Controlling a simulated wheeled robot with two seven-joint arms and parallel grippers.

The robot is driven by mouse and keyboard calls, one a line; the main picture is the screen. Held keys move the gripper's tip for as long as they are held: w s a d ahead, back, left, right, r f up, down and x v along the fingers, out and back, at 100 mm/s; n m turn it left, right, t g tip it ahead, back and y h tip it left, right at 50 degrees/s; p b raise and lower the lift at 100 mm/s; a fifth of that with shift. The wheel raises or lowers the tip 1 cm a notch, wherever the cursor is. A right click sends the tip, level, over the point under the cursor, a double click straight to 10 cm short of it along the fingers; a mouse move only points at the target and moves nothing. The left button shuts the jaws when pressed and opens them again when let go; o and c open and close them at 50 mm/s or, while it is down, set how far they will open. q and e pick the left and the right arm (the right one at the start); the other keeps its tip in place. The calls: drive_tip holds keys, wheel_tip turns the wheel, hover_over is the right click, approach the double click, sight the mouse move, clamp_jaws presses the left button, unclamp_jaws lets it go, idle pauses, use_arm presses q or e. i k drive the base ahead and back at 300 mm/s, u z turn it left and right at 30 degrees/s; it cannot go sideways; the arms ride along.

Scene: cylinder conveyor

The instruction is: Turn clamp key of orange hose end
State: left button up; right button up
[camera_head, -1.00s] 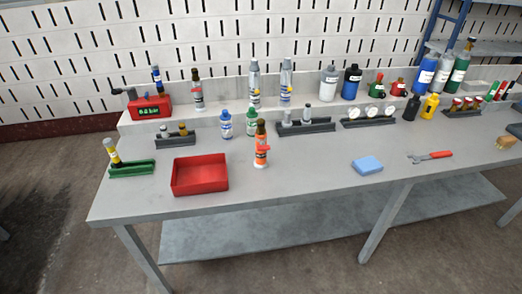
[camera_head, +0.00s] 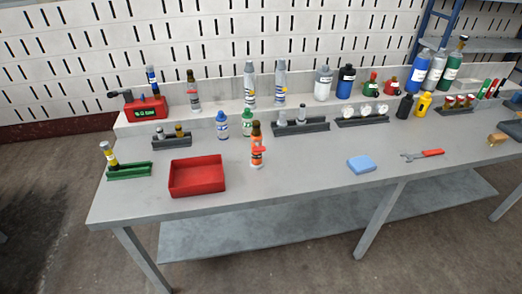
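The orange hose end (camera_head: 257,157) appears to be the small upright orange piece with a white label and a dark brown top, standing on the grey workbench (camera_head: 300,190) right of the red tray. A small red-orange part, possibly the clamp key, sticks out to the right near its middle; its exact turn is too small to tell. Neither of my grippers is in view, and nothing touches the orange piece.
A red open tray (camera_head: 198,190) is left of it. Blue-capped (camera_head: 222,126) and green-capped (camera_head: 247,123) bottles stand close behind. A blue sponge-like block (camera_head: 361,165) and a red-handled wrench (camera_head: 423,155) lie to the right. The bench front is clear.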

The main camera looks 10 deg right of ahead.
sight(259, 148)
drive_tip(key=z, duration=0.7)
drive_tip(key=k, duration=0.7)
drive_tip(key=u, duration=1.15)
drive_tip(key=i, duration=0.55)
